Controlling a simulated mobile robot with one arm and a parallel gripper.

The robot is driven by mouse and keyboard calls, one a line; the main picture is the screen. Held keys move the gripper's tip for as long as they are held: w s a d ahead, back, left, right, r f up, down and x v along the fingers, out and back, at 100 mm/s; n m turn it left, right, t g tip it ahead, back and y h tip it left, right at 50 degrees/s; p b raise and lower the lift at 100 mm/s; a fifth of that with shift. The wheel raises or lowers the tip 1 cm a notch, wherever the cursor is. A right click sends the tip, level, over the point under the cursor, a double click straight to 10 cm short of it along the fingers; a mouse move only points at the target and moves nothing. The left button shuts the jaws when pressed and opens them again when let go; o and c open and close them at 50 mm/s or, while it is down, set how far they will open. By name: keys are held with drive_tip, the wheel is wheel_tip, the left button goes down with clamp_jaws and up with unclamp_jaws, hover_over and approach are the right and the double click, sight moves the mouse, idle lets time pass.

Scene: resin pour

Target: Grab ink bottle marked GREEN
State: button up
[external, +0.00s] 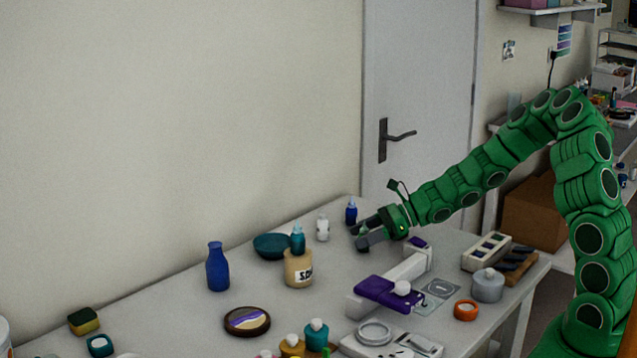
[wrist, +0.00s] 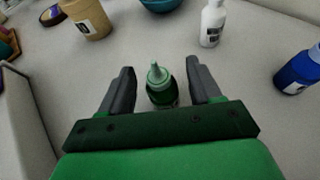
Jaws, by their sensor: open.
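A small green bottle (wrist: 160,90) with a pale green nozzle cap shows in the wrist view. It stands between the two dark fingers of my gripper (wrist: 160,67), with a gap on each side. No marking on it can be read. My gripper is open and holds nothing. In the external view my gripper (external: 360,236) is low over the far right part of the table, and I cannot make out the green bottle there.
A white bottle (wrist: 211,24) and a blue bottle (wrist: 299,72) stand beyond and to the right of the fingers. A tan jar (external: 298,269), a teal bowl (external: 268,246) and a tall blue bottle (external: 217,267) are further left. A purple-and-white device (external: 385,292) lies nearer the front.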

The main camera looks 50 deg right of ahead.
drive_tip(key=shift+x, duration=1.1)
drive_tip(key=shift+c, duration=0.2)
drive_tip(key=c, duration=1)
